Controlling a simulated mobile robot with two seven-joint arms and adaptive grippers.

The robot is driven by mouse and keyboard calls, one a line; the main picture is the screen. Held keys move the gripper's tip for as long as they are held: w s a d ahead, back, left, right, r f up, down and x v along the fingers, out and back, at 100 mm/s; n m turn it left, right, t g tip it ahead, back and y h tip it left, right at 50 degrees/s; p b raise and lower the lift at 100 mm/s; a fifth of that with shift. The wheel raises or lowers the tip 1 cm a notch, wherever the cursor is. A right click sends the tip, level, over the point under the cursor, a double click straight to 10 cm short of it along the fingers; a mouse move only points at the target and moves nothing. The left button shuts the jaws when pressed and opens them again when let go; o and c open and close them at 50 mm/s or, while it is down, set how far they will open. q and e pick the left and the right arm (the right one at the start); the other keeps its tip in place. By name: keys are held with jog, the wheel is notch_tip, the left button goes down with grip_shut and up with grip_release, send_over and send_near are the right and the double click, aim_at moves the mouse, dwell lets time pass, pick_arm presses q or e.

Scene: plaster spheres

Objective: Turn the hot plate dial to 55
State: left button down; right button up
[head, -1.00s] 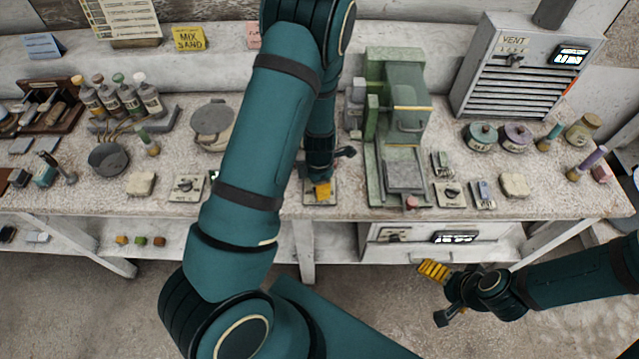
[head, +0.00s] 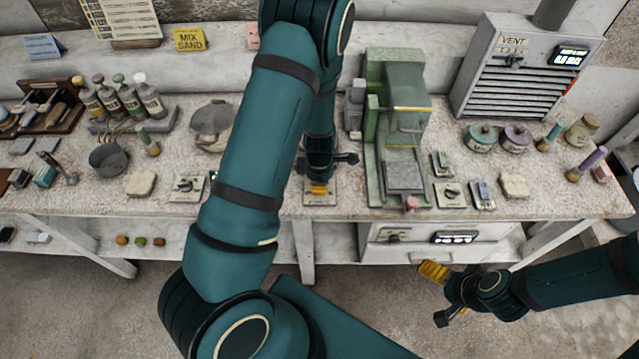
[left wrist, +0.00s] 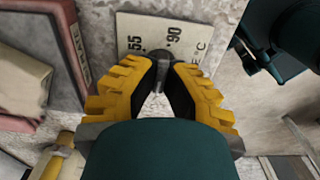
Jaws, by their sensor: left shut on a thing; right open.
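The pale dial plate (left wrist: 188,22) shows in the left wrist view, with the marks 55, 90 and a C. In the head view the same plate (head: 320,201) lies near the bench's front edge. My left gripper (head: 319,188) points down over it; in the left wrist view its yellow fingers (left wrist: 163,68) are shut on the dark dial knob (left wrist: 160,58). The fingers hide most of the knob, and I cannot read where its pointer stands. My right gripper (head: 437,294) is open and empty, in front of the bench at the lower right.
A green machine (head: 398,85) stands just right of my left gripper. Another dial plate (head: 187,187) lies to the left, and one (head: 450,194) to the right. A grey vent box (head: 520,70) stands at the back right. The floor in front of the bench is clear.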

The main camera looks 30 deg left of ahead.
pick_arm(q)
jog(key=m, duration=0.5)
jog(key=shift+m, duration=0.3)
jog(key=m+b, duration=0.1)
jog(key=m, duration=0.5)
jog(key=m+b, duration=0.1)
jog(key=m, duration=0.5)
jog(key=shift+f+m, duration=0.1)
jog(key=shift+m, duration=0.2)
jog(key=m+b, duration=0.1)
jog(key=m, duration=0.5)
jog(key=shift+b, duration=0.35)
jog(key=shift+m, duration=0.3)
jog(key=c, duration=1)
grip_release()
jog(key=shift+c, duration=0.2)
